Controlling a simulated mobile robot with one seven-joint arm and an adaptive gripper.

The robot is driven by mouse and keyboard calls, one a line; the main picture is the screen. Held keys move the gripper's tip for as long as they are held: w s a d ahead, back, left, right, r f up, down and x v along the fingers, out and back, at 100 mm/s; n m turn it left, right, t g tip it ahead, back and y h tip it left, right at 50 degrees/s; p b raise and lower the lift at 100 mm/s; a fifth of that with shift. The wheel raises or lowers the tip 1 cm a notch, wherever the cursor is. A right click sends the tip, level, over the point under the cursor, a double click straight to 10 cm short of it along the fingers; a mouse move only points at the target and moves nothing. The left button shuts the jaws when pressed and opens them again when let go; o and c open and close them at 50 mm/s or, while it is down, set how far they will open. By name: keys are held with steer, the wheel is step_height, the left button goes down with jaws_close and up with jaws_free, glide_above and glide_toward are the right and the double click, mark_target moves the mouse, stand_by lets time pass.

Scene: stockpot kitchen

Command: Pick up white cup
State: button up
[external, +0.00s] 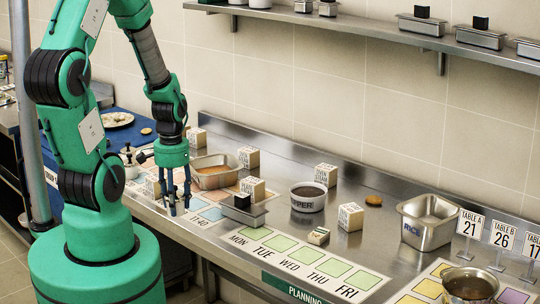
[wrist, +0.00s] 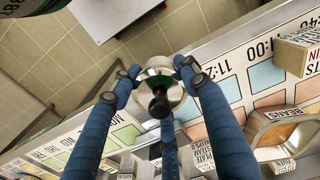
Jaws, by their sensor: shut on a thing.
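My gripper (external: 178,204) has dark blue fingers. It hangs low over the front edge of the counter, at the printed time mat. In the wrist view my gripper (wrist: 160,85) is shut on a small round, pale and shiny thing (wrist: 166,72) with a black knob on top. The fingers stand around it. I cannot tell for sure that this is the white cup, and the external view does not show it clearly between the fingers. A white lidded vessel (external: 130,170) stands left of the gripper, partly behind my arm.
A metal pan (external: 215,182) and several labelled blocks stand behind and right of my gripper. A small metal tin (external: 243,215) with a black block is to the right. A pepper bowl (external: 308,205) and rice pan (external: 428,237) stand farther right. The floor lies beyond the counter's front edge.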

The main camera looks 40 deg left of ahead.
mark_target(168, 206)
steer(key=shift+s+d+r, duration=0.1)
steer(key=shift+s+d, duration=0.15)
steer(key=shift+s, duration=0.45)
steer(key=shift+s+d+r, duration=0.1)
steer(key=shift+s+d, duration=0.15)
steer(key=shift+s, duration=0.4)
steer(key=shift+s+d, duration=0.25)
steer(key=shift+s, duration=0.45)
steer(key=shift+w+d+m, duration=0.4)
steer(key=shift+d+m, duration=0.1)
steer(key=shift+d, duration=0.35)
steer(key=shift+s+d+r+m, duration=0.1)
steer(key=shift+s+d+m, duration=0.1)
steer(key=shift+d+m, duration=3.15)
steer(key=shift+s+d+m, duration=0.2)
steer(key=shift+d+m, duration=1.45)
steer(key=shift+d, duration=3.35)
steer(key=shift+s+d+r+m, duration=0.1)
steer(key=shift+s+d+m, duration=0.1)
steer(key=shift+d+m, duration=3.15)
steer(key=shift+w+d+n, duration=0.1)
steer(key=shift+d+n, duration=0.75)
